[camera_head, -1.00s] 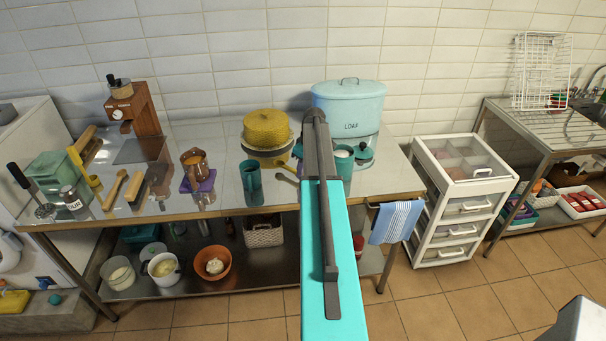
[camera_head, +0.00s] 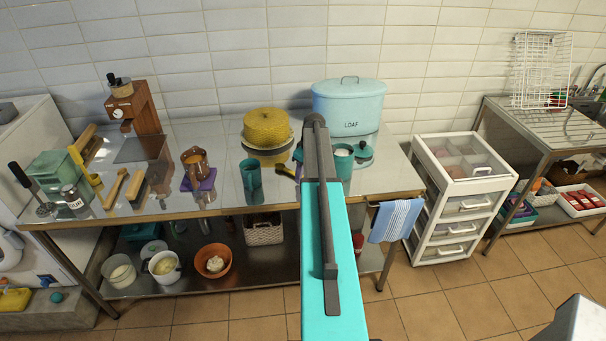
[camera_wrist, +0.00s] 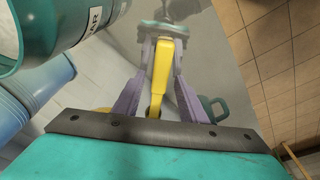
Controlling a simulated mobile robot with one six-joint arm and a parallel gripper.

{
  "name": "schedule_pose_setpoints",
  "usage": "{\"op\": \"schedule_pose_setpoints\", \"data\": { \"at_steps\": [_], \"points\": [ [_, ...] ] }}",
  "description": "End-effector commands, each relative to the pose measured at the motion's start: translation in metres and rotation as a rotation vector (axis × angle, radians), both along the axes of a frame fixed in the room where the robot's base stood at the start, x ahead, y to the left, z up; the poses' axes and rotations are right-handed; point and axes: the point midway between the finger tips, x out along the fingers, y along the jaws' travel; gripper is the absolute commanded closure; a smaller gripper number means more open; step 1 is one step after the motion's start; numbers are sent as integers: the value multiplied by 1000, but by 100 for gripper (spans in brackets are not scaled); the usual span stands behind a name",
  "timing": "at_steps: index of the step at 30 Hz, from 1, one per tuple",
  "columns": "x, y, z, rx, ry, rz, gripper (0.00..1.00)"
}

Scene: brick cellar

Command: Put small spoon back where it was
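In the wrist view, my gripper (camera_wrist: 164,45) has its two purple fingers close on both sides of a slim yellow handle (camera_wrist: 162,68), which appears to be the small spoon's. The handle lies lengthwise between the fingers, and the spoon's far end is unclear. In the head view, my arm hides the gripper. A small dark utensil with a yellowish part (camera_head: 286,172) shows on the steel table (camera_head: 225,190), just left of my arm and right of a teal mug (camera_head: 251,180). I cannot tell how high the spoon is above the table.
A LOAF bin (camera_head: 349,103), a teal cup (camera_head: 343,167) and a yellow pot (camera_head: 267,128) stand near my arm. In the wrist view, a large labelled teal container (camera_wrist: 40,35) is close at the upper left.

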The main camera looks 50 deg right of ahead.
Motion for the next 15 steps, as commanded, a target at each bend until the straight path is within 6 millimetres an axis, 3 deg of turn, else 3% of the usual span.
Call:
{"op": "schedule_pose_setpoints", "data": {
  "at_steps": [8, 15],
  "points": [
    [-1, 0, 5, -1, -1, 0, 62],
    [-4, 1, 23, -1, -1, 1, 62]
  ]
}}
